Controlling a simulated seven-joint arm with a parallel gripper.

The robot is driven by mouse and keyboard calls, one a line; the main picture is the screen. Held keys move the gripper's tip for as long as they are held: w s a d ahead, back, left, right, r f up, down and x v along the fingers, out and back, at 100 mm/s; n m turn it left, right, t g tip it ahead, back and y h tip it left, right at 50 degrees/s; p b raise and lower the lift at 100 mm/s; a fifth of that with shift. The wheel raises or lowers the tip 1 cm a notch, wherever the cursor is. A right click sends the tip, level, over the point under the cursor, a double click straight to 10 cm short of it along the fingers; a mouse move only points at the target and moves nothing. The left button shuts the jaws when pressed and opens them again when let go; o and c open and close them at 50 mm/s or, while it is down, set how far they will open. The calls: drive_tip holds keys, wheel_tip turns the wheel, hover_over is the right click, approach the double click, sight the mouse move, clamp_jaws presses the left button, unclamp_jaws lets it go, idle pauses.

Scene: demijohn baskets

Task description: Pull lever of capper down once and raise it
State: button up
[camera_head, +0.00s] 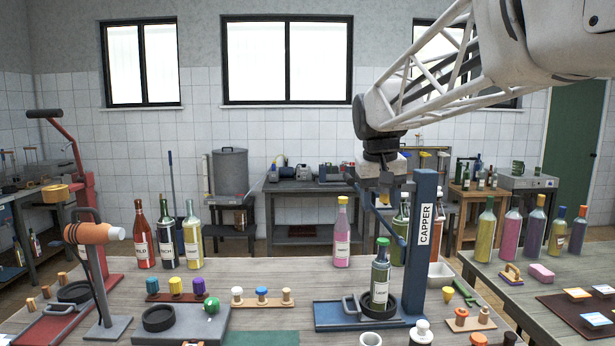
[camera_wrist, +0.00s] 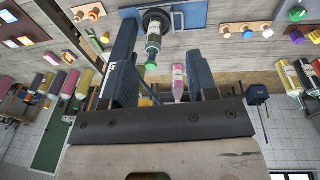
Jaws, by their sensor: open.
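The capper is a blue upright post (camera_head: 424,235) labelled CAPPER on a blue base (camera_head: 335,317). A thin blue lever bar (camera_head: 385,222) slants beside the post, its upper end close under my gripper. A dark green bottle (camera_head: 380,276) with a green cap stands upright on the capper base in a black ring. The bottle also shows in the wrist view (camera_wrist: 153,43). My gripper (camera_head: 384,186) is open above the bottle, left of the post top. In the wrist view its fingers (camera_wrist: 165,72) are apart; whether the lever lies between them is unclear.
A pink bottle (camera_head: 342,240) stands behind and left of the capper. Several bottles stand farther left, and racks of coloured caps (camera_head: 262,297) lie in front of them. A second table (camera_head: 545,285) at right holds more bottles.

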drive_tip(key=w+r, duration=0.3)
drive_tip(key=w, duration=0.7)
drive_tip(key=w+r, duration=0.2)
drive_tip(key=w, duration=0.8)
drive_tip(key=g+h, duration=0.1)
hover_over(348, 175)
drive_tip(key=s+a, duration=0.1)
drive_tip(key=a, duration=0.1)
drive_tip(key=shift+w+d+f, duration=0.15)
drive_tip(key=shift+w+d, duration=0.05)
drive_tip(key=shift+w, duration=0.1)
drive_tip(key=shift+d+f, duration=0.25)
drive_tip(key=shift+f, duration=1)
drive_tip(key=shift+d+f, duration=0.3)
drive_tip(key=shift+f, duration=1)
drive_tip(key=shift+d+f, duration=0.25)
drive_tip(key=shift+f, duration=1)
clamp_jaws()
